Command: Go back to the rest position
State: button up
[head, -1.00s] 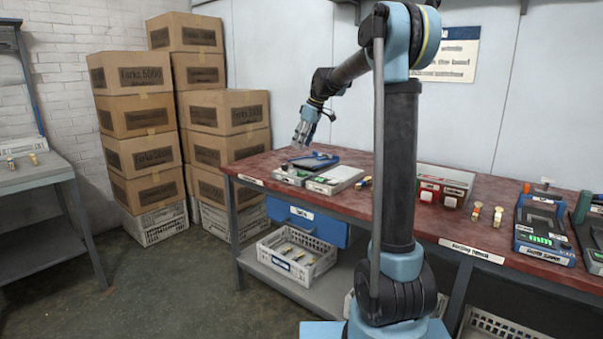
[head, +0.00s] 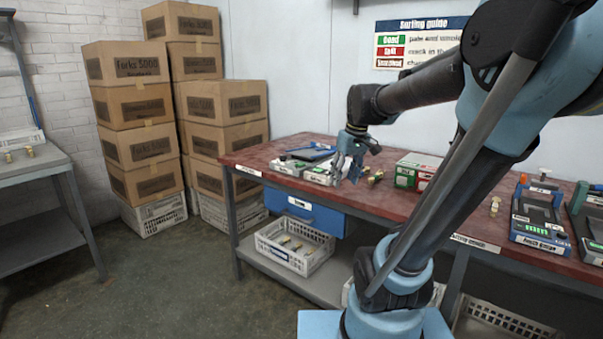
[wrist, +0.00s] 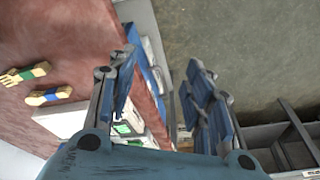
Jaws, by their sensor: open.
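My gripper (head: 346,170) is open and hangs at the end of my bent arm, over the left part of the red bench top (head: 258,153) in the head view. In the wrist view my gripper (wrist: 164,72) has its two blue fingers spread wide, with nothing held between them. Behind and below it are white trays, partly hidden by the gripper. Whether the fingers touch anything cannot be told.
Two wooden pieces with coloured bands (wrist: 27,74) lie on the bench. A green and red box (head: 414,168) and a device with a green display (head: 540,228) stand farther right. Stacked cartons (head: 135,100) stand left, with clear floor (head: 165,275) before them.

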jog(key=s+d+f+m, duration=0.2)
jog(key=s+f, duration=0.5)
jog(key=s, duration=0.1)
jog(key=s+d+f+m+h, duration=0.1)
jog(key=s+d+f+m, duration=0.1)
jog(key=s+f, duration=0.6)
jog(key=shift+s+d+m, duration=0.4)
jog(key=shift+d, duration=0.35)
jog(key=shift+w+f, duration=0.15)
jog(key=shift+w, duration=0.3)
